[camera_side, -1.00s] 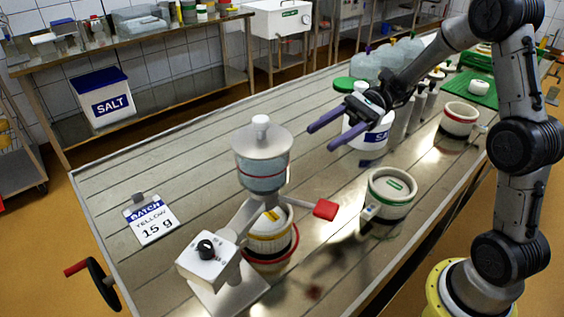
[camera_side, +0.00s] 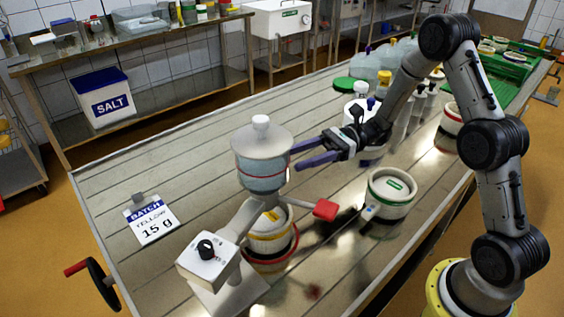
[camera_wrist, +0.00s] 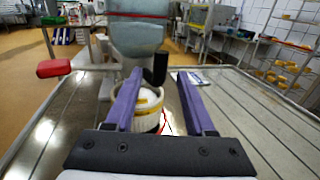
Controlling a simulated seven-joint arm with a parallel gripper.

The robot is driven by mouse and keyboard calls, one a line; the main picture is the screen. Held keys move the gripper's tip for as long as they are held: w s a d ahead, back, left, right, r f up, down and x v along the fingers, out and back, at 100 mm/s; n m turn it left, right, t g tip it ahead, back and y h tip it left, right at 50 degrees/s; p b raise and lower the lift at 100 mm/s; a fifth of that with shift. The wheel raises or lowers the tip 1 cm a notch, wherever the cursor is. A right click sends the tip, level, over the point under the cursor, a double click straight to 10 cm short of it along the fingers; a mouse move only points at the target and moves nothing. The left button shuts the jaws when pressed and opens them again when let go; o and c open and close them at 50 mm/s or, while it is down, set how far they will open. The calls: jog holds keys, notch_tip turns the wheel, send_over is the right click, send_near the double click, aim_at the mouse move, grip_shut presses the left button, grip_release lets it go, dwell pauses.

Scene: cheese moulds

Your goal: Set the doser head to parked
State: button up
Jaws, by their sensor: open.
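The doser head (camera_side: 262,160) is a clear hopper with a grey lid on an arm from a white post with a black knob (camera_side: 206,249). A red paddle handle (camera_side: 325,209) sticks out to its right. Below the head stands the yellow-banded mould (camera_side: 268,240). My gripper (camera_side: 296,157) is open and empty, its purple fingers just right of the hopper, pointing at it. In the wrist view the hopper (camera_wrist: 137,38) rises ahead of the open fingers, the red handle (camera_wrist: 54,68) is at left, and the yellow-banded mould (camera_wrist: 149,112) shows between the fingers.
A green-banded mould (camera_side: 390,194) stands right of the doser, and a red-banded one (camera_side: 450,128) farther back. A batch card (camera_side: 150,219) reads yellow, 15 g.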

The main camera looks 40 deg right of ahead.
jog(key=shift+x, duration=2.25)
grip_shut()
